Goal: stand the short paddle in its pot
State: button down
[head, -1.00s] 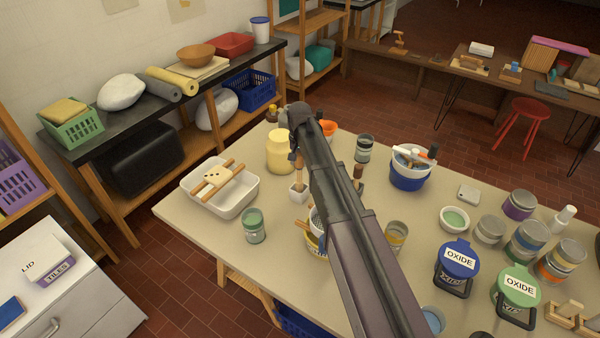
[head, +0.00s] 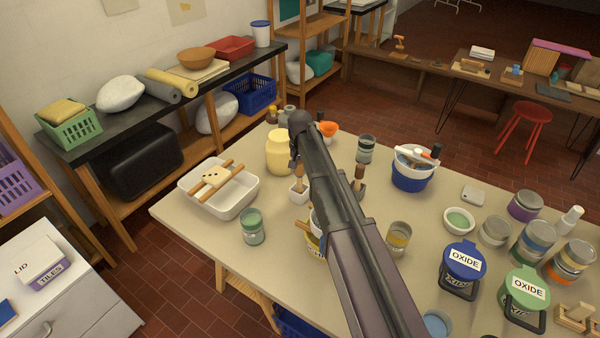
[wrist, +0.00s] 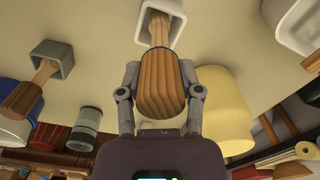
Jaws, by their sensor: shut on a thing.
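My gripper (wrist: 160,88) is shut on the thick striped wooden end of a paddle, the short paddle (wrist: 160,92). The paddle's narrower, paler end points into the mouth of a small white square pot (wrist: 177,26). How deep it sits there, and whether it touches the pot's floor, I cannot tell. In the head view the white pot (head: 298,196) stands on the table below my gripper (head: 296,162), with a bit of the paddle showing between them. A second wooden paddle (wrist: 24,98) stands tilted in a grey square pot (wrist: 53,53) to the side.
A pale yellow jar (head: 279,153) stands close beside the white pot. A white tray (head: 232,204) with wooden bars lies to the left, a green jar (head: 252,228) in front. A blue-and-white bucket (head: 411,178) and several tins stand to the right. My arm hides part of the table.

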jog(key=shift+f, duration=0.25)
jog(key=shift+c, duration=1.3)
grip_release()
jog(key=shift+r, duration=0.1)
jog(key=shift+r, duration=0.1)
notch_tip(320, 180, up, 12)
jog(key=p, duration=1.2)
jog(key=shift+d, duration=0.1)
jog(key=s+d+n, duration=0.1)
jog(key=s+d, duration=0.7)
jog(key=s, duration=0.4)
jog(key=s+d+n, duration=0.1)
jog(key=s+d, duration=0.7)
jog(key=s, duration=0.5)
jog(key=shift+s, duration=0.25)
jog(key=shift+d, duration=0.1)
